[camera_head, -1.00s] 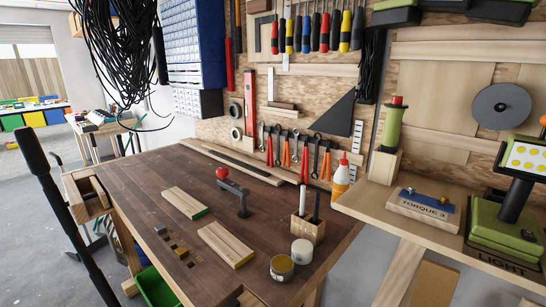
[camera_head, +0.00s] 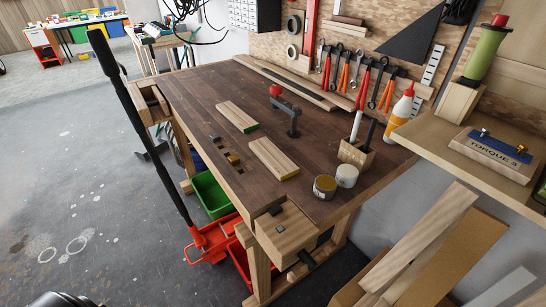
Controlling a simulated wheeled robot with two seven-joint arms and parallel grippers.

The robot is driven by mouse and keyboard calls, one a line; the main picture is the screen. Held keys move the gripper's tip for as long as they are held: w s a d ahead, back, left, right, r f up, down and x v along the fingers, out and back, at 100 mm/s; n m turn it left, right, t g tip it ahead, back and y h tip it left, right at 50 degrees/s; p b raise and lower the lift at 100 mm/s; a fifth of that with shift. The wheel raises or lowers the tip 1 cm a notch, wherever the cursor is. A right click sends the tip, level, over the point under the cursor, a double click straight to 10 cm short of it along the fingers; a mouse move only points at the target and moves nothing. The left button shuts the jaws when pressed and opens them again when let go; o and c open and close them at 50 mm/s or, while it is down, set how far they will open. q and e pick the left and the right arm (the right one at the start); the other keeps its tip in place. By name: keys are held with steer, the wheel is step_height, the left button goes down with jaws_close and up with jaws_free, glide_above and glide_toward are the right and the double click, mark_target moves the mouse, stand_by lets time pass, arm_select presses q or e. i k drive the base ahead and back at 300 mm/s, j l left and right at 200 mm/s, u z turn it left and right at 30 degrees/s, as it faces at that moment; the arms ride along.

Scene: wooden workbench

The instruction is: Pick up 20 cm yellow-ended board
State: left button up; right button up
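Two short pale wooden boards lie flat on the dark workbench top (camera_head: 205,90). The yellow-ended board (camera_head: 272,157) is the nearer one, near the bench's middle, with a thin yellow strip on its near right end. The other board (camera_head: 236,116) lies farther back to the left and has a green end. The two boards are apart, and nothing lies on the yellow-ended one. Its length cannot be read from the picture. Neither of my grippers is in view.
A red-knobbed clamp (camera_head: 290,118) stands right of the boards. Two small cans (camera_head: 325,187) and a wooden pen holder (camera_head: 356,152) stand to the right. A wooden vise (camera_head: 285,233) is at the near corner. A red pallet jack (camera_head: 207,240) with a tall black handle stands left of the bench.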

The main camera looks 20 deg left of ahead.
mark_target(272, 157)
steer(key=j+z, duration=0.15)
steer(key=z, duration=0.8)
steer(key=k+j+z, duration=0.1)
steer(key=j+z, duration=0.15)
steer(key=j, duration=0.15)
steer(key=k+j+z, duration=0.15)
steer(key=j+z, duration=0.15)
steer(key=k+j+z, duration=0.25)
steer(key=j, duration=0.2)
steer(key=k+j+z, duration=0.1)
steer(key=j+z, duration=0.15)
